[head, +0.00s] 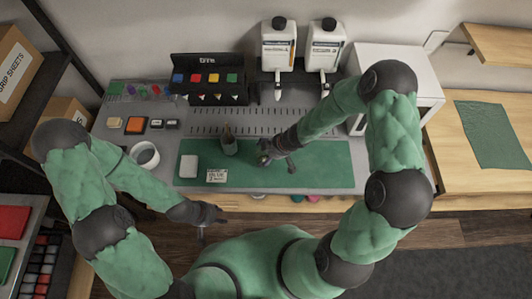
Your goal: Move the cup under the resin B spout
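A small grey-green cup-like container (229,146) stands on the green mat (325,172), with a thin brown stick in it. Whether this is the task's cup is unclear.
A black rack (209,80) with coloured labels stands at the back left. A white ring (144,155), a white block (188,166) and a printed card (216,175) lie nearby. A white cabinet (425,75) stands right. The mat's right part is clear.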

